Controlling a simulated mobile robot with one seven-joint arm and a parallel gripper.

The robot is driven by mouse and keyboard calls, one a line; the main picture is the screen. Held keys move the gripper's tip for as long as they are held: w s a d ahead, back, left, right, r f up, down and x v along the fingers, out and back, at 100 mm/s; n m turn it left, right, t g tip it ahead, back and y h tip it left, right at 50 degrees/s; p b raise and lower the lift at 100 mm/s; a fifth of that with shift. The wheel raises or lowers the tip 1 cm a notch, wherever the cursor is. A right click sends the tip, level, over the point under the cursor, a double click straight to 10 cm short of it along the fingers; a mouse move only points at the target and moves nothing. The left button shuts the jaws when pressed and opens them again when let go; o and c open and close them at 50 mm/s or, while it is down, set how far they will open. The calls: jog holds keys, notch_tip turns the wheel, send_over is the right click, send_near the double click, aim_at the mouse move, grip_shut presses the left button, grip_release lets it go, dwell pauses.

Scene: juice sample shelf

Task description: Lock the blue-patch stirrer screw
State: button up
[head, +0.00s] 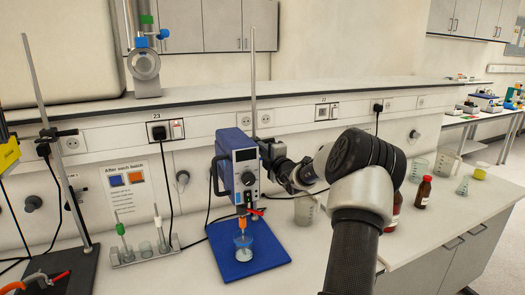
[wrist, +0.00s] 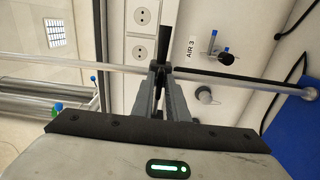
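A blue overhead stirrer (head: 237,168) with a grey control face is on an upright rod (head: 253,75) above a blue base (head: 272,256). A clear beaker (head: 243,248) stands on that base below its orange part. My gripper (head: 272,158) is at the stirrer's right side, by the rod. In the wrist view my gripper's fingers (wrist: 161,75) are close together at the rod (wrist: 60,61), with a dark narrow part (wrist: 164,42) beyond their tips. I cannot tell whether this is the screw or whether the fingers hold it. A blue patch (head: 116,181) shows on the wall sign.
A rack with brushes (head: 145,253) stands left of the blue base. Another stand (head: 60,150) is at the far left. Brown bottles (head: 423,192) and beakers stand to the right, behind my arm.

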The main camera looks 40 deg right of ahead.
jog(key=o, duration=0.4)
jog(key=shift+s, duration=0.1)
jog(key=b+v, duration=0.2)
jog(key=v, duration=1.5)
jog(key=shift+s+a, duration=0.1)
